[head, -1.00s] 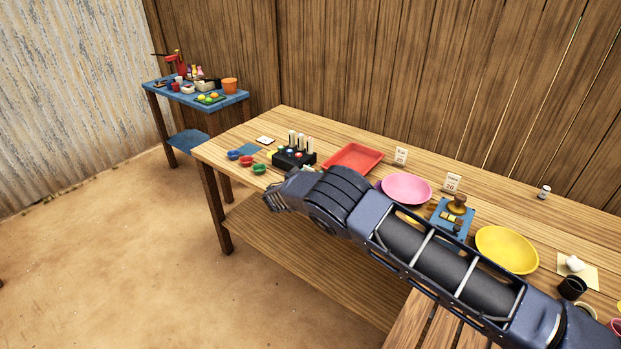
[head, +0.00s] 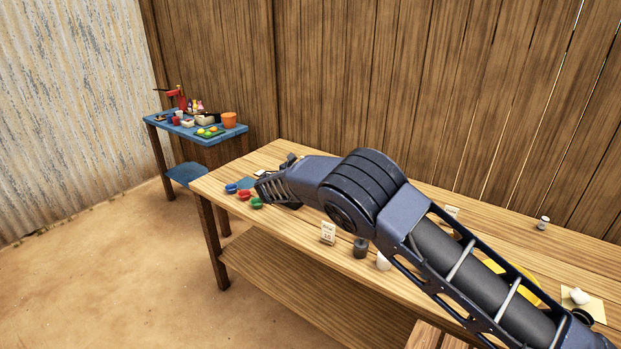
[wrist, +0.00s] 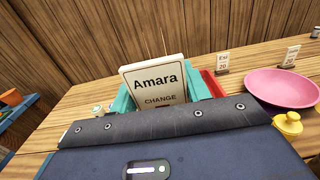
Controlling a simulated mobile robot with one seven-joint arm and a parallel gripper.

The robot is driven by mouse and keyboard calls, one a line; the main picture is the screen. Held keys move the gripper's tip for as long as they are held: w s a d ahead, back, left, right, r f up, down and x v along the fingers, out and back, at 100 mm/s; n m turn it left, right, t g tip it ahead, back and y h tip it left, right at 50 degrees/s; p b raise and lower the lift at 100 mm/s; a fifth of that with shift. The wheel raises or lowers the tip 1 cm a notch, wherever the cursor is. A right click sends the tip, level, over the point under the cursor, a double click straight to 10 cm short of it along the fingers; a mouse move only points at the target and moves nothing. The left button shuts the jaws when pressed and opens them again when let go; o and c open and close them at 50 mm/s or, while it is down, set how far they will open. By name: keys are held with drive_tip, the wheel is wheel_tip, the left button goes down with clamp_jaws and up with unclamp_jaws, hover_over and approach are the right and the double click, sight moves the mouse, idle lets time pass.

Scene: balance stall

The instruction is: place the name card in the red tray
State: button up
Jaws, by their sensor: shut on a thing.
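The name card (wrist: 155,82), white with a dark edge and the words "Amara" and "CHANGE", stands upright and slightly tilted in the wrist view. My gripper (wrist: 160,98) is shut on it, with teal finger parts showing at both sides of the card. The red tray (wrist: 212,84) shows only as a strip behind and to the right of the card; the rest is hidden by the card and gripper. In the head view my arm covers the tray, and the card and fingertips cannot be made out.
In the wrist view a pink plate (wrist: 283,88) lies right of the tray, with price cards (wrist: 222,63) behind.

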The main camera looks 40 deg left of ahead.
drive_tip(key=w+d+r, duration=0.2)
drive_tip(key=w+d, duration=0.5)
drive_tip(key=w, duration=0.6)
drive_tip(key=w+d+r, duration=0.3)
drive_tip(key=w+d, duration=0.4)
drive_tip(key=w, duration=0.5)
drive_tip(key=shift+y, duration=0.3)
wheel_tip(320, 180, down, 20)
drive_tip(key=shift+r, duration=0.15)
drive_tip(key=o, duration=1)
drive_tip(key=shift+a, duration=0.1)
